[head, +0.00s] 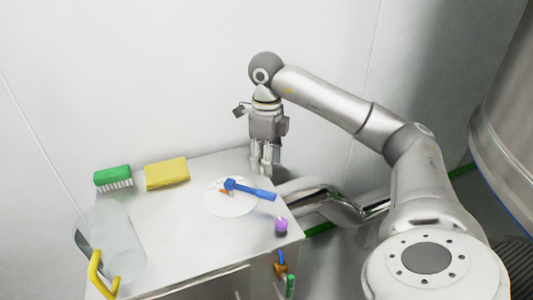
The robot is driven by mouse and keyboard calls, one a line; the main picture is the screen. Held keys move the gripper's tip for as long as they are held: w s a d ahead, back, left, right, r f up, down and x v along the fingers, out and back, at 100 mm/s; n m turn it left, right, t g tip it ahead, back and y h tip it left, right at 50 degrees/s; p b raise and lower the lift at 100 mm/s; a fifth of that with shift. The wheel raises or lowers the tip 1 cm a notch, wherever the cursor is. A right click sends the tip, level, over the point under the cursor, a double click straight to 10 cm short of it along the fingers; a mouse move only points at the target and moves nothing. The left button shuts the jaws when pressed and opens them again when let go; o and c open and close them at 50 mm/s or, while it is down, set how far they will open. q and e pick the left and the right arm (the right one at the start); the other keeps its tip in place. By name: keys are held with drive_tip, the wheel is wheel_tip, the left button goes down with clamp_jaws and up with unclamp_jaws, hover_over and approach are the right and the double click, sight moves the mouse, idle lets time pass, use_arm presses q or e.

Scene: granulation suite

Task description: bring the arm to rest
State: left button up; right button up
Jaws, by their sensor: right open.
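My right arm comes in from the right, bends at a high elbow and points its gripper (263,162) downward. The gripper is open and nothing shows between its fingers. It is over the far right corner of the white table (180,255), behind the white disc (228,204). I cannot tell whether the fingertips clear the table's edge. My left gripper is not in view.
On the table are a green brush (113,178), a yellow sponge (167,174), a blue-handled tool (252,190) on the disc, a small purple item (281,226) and a clear container (118,240) with a yellow handle (98,276). Metal pipes (335,200) run right of the table. A steel vessel (510,110) stands at right.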

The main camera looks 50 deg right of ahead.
drive_tip(key=shift+r, duration=1)
drive_tip(key=shift+f, duration=0.1)
